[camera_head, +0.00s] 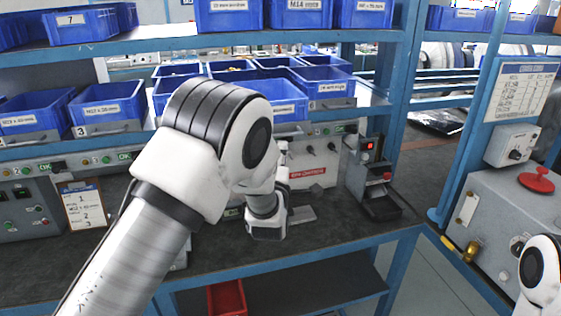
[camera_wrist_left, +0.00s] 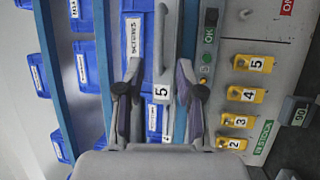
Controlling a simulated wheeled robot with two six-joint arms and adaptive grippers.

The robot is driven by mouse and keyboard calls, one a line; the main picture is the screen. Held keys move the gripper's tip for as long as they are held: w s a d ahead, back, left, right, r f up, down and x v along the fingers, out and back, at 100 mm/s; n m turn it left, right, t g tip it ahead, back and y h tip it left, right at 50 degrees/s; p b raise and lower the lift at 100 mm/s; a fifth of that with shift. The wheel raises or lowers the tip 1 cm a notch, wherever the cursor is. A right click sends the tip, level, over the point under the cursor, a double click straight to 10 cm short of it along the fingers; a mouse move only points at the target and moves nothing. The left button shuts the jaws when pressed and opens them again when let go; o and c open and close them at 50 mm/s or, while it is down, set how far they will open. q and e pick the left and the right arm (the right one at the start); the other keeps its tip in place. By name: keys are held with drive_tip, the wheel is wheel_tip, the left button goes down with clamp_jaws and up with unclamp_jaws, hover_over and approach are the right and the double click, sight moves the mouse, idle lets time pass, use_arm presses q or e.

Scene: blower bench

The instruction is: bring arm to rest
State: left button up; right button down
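My left arm (camera_head: 150,245) comes in from the lower left of the head view and bends over the workbench (camera_head: 350,235). Its white and black joint hides part of the bench and panels behind it. My left gripper (camera_wrist_left: 160,85) shows clearly in the left wrist view. Its two fingers stand apart with nothing held between them. Beyond them are a blue bin and a label with a 5. In the head view the left fingers are mostly hidden by the arm. Part of my right arm (camera_head: 541,275) shows at the lower right edge; its gripper is out of the picture.
Blue bins (camera_head: 109,108) fill the shelves above the bench. A grey box with a red knob (camera_head: 539,181) is at the right. A red bin (camera_head: 227,298) sits below the bench.

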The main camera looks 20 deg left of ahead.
use_arm(q)
drive_tip(key=v, duration=0.2)
drive_tip(key=shift+s+f, duration=0.15)
drive_tip(key=shift+s, duration=0.15)
drive_tip(key=s+a+f+m+g, duration=0.1)
drive_tip(key=s+a+f+g, duration=0.3)
drive_tip(key=f, duration=0.6)
drive_tip(key=s+f+m+g, duration=0.1)
drive_tip(key=s+f, duration=0.4)
drive_tip(key=f, duration=0.4)
drive_tip(key=s+a+f+g, duration=0.25)
drive_tip(key=s+f, duration=0.25)
drive_tip(key=f, duration=0.5)
drive_tip(key=s+d+f+m+g+h, duration=0.1)
drive_tip(key=s+f+m+g, duration=0.2)
drive_tip(key=s, duration=0.7)
drive_tip(key=s+d+f+m+g+h, duration=0.1)
drive_tip(key=s+f+m+g, duration=0.2)
drive_tip(key=s+m+g, duration=0.2)
drive_tip(key=s+d+f+m+g+h, duration=0.1)
drive_tip(key=s+f+m+g, duration=0.3)
drive_tip(key=s+m, duration=0.5)
drive_tip(key=s+h, duration=0.1)
drive_tip(key=s, duration=0.5)
